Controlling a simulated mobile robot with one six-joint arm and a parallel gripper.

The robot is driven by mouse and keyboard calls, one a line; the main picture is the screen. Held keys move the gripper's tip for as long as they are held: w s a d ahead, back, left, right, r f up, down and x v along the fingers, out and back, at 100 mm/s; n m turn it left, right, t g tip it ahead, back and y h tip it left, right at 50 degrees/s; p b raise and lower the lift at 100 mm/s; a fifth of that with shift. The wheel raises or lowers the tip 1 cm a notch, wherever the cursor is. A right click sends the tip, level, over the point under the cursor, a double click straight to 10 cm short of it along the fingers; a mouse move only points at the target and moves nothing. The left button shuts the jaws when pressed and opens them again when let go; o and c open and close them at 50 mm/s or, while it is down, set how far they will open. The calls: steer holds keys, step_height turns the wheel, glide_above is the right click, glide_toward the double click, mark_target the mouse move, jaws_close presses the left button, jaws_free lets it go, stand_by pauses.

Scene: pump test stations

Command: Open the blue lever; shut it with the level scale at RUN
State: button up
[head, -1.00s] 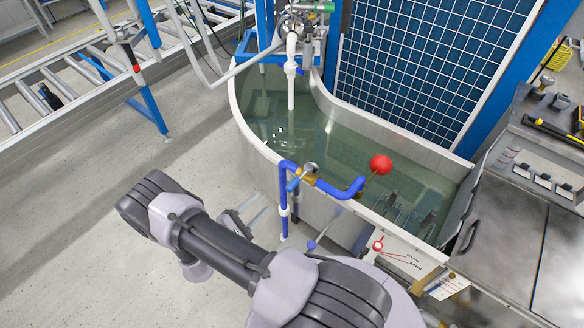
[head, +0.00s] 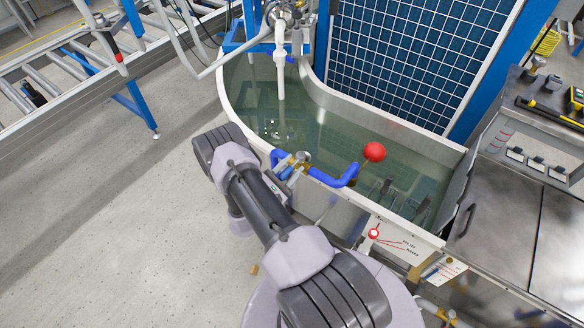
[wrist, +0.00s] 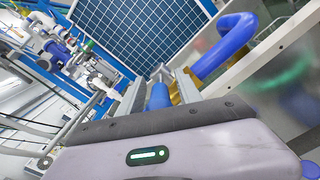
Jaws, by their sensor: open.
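My gripper (head: 284,171) is at the brass valve (head: 301,158) on the blue pipe (head: 335,180) at the tank's near rim. In the wrist view its jaws (wrist: 160,84) are apart, with a blue part (wrist: 158,97) between them. This looks like the blue lever, but I cannot tell whether they touch it. Brass (wrist: 187,86) shows just to its right. The lever's angle is mostly hidden in the head view. The level scale (head: 398,245) is a white plate with RUN and MIN marks and a red knob; its reading is unclear.
A red float ball (head: 374,152) sits over the water in the tank (head: 395,119). A white pipe (head: 280,75) hangs into the tank's far end. A steel bench (head: 505,220) stands at right. A roller conveyor (head: 62,75) is at upper left; the floor between is clear.

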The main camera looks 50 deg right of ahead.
steer(key=shift+d, duration=0.15)
jaws_close()
stand_by(1.4)
